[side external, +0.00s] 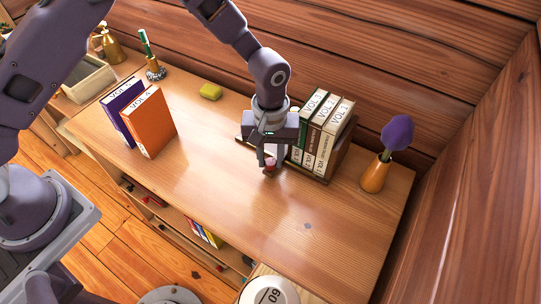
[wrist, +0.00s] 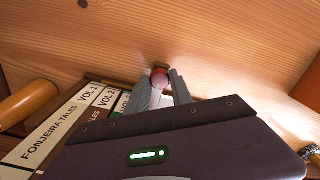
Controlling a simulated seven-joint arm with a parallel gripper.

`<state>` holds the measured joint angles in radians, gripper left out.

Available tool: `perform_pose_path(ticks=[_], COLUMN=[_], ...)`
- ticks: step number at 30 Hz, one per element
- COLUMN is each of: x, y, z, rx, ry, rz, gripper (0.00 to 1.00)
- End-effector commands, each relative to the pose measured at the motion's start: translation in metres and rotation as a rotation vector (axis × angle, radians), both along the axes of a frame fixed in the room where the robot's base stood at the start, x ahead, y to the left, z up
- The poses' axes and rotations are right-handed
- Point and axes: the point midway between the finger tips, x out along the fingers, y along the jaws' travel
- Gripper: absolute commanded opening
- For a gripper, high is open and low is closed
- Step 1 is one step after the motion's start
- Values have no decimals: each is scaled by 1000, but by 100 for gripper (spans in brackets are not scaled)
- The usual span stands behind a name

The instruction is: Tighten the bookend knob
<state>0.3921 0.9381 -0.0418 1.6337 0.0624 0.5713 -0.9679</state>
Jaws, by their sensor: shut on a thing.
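The red bookend knob (side external: 270,162) is in front of the left end of the wooden bookend (side external: 341,151). In the wrist view the round red knob (wrist: 159,77) sits between the two finger tips. My gripper (side external: 269,166) points down and is shut on the knob; it also shows in the wrist view (wrist: 160,86). The bookend holds several upright volumes (side external: 325,128) just right of my gripper. My gripper and wrist hide the left part of the bookend and the knob's mount.
A purple book and an orange book (side external: 152,124) stand at the left of the desk (side external: 215,190). A yellow block (side external: 211,91) lies at the back. An orange vase (side external: 375,176) with a purple top stands right of the bookend. The desk's front middle is clear.

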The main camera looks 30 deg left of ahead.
Motion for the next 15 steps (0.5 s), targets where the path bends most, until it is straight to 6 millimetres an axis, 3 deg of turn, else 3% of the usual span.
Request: perform_pose_path(ticks=[8,15], x=[0,0], y=[0,0], z=[0,1], rx=[0,0], ry=[0,0], rz=[-99,-299], gripper=[0,0])
